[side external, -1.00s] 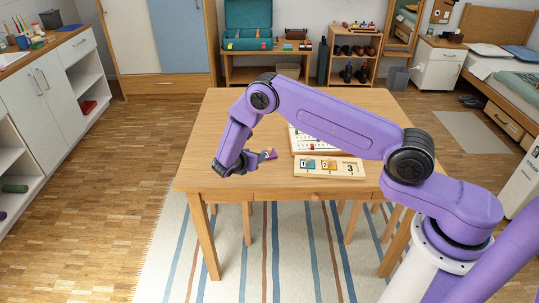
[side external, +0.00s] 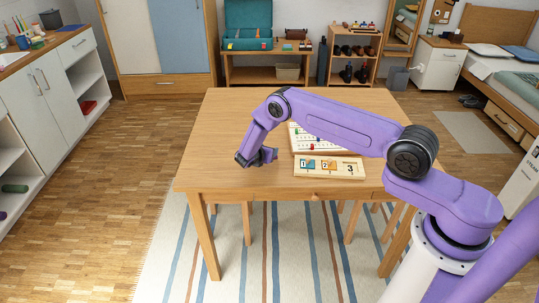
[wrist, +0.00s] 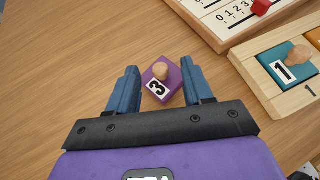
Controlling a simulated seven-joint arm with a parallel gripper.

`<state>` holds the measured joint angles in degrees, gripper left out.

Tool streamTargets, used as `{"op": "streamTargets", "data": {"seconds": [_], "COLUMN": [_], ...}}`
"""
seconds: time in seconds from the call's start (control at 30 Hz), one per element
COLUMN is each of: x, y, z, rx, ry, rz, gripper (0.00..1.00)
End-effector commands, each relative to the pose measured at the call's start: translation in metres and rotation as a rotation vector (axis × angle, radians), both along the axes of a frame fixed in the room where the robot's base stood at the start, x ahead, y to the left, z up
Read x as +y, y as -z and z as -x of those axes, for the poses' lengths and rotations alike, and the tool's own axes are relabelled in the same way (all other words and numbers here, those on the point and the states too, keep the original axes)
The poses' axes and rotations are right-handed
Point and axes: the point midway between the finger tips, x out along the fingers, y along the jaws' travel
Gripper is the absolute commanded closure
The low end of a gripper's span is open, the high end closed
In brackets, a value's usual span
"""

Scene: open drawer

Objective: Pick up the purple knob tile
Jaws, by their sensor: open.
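The purple knob tile (wrist: 162,88) lies on the table in the wrist view, turned at an angle. It has a round wooden knob (wrist: 160,70) and a white label with a black 3. My gripper (wrist: 160,72) is open, with one blue finger on each side of the tile and gaps visible beside it. I cannot tell the exact height of the fingers above the table. In the side external view my gripper (side external: 264,156) is low over the table, left of the puzzle board, and the tile is hidden by it.
The wooden puzzle board (side external: 330,174) is to the right, holding a teal 1 tile (wrist: 284,64) and an orange 2 tile (side external: 327,165); its spot marked 3 is empty. A white number board (wrist: 215,14) lies behind it. The table's left side (side external: 212,150) is clear.

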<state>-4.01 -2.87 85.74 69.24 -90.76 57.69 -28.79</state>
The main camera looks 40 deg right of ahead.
Motion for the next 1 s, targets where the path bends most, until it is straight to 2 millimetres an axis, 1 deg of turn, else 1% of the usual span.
{"op": "streamTargets", "data": {"seconds": [0.1, 0.27, 0.3, 0.37, 0.4, 0.43, 0.47, 0.87, 1.0], "x": [-0.0038, -0.0038, -0.0037, -0.0036, -0.0036, -0.0035, -0.0036, -0.0034, -0.0034], "y": [0.0022, 0.0020, 0.0019, 0.0019, 0.0019, 0.0018, 0.0018, 0.0008, -0.0045], "z": [-0.0014, -0.0015, -0.0014, -0.0014, -0.0014, -0.0014, -0.0013, -0.0014, -0.0018], "rx": [0.001, 0.001, 0.001, 0.000, 0.000, 0.000, 0.000, 0.000, 0.000], "ry": [0.000, 0.000, 0.000, 0.000, 0.000, 0.000, 0.000, 0.000, 0.000], "rz": [0.000, 0.000, 0.000, 0.000, 0.000, 0.000, 0.000, 0.001, 0.001], "gripper": [0.49, 0.49, 0.56, 0.75, 0.88, 0.98, 1.00, 1.00, 1.00]}}
